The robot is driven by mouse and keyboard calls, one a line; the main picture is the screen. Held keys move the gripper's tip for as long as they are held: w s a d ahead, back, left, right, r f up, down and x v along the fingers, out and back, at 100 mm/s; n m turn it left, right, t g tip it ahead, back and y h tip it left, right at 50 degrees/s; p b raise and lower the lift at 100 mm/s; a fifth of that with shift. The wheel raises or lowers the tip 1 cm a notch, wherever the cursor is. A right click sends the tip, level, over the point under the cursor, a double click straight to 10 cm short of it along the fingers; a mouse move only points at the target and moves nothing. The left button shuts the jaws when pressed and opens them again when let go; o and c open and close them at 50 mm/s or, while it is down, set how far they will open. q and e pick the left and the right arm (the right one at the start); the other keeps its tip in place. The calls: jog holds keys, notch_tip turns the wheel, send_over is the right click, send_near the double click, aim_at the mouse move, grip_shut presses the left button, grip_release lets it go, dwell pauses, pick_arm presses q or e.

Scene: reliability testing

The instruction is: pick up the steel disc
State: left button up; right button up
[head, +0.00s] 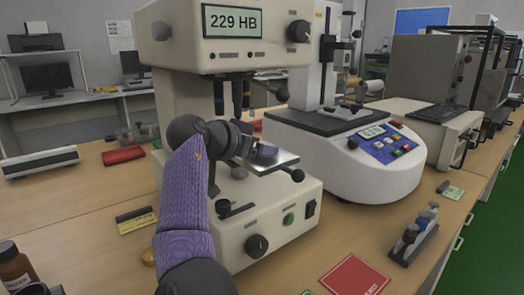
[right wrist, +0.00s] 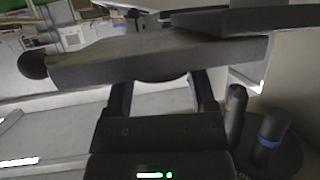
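A dark, rounded edge, seemingly the steel disc (right wrist: 162,78), shows between my right gripper's fingers in the right wrist view. It lies against the flat grey stage plate (right wrist: 180,55) of the hardness tester, and most of it is hidden. My right gripper (right wrist: 163,93) has its two fingers spread wide, one on each side of this edge. I cannot tell whether they touch it. In the head view my right gripper (head: 258,150) is at the stage plate (head: 283,164), under the tester's head, and the disc cannot be made out clearly. My left gripper is not in view.
The tester's head (head: 240,38) reads 229 HB. Objectives (head: 246,97) hang close to my right gripper. A black knob (head: 298,175) sticks out at the stage's corner. A second instrument (head: 365,160) stands to the right. A red booklet (head: 354,276) lies in front.

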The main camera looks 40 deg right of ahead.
grip_shut()
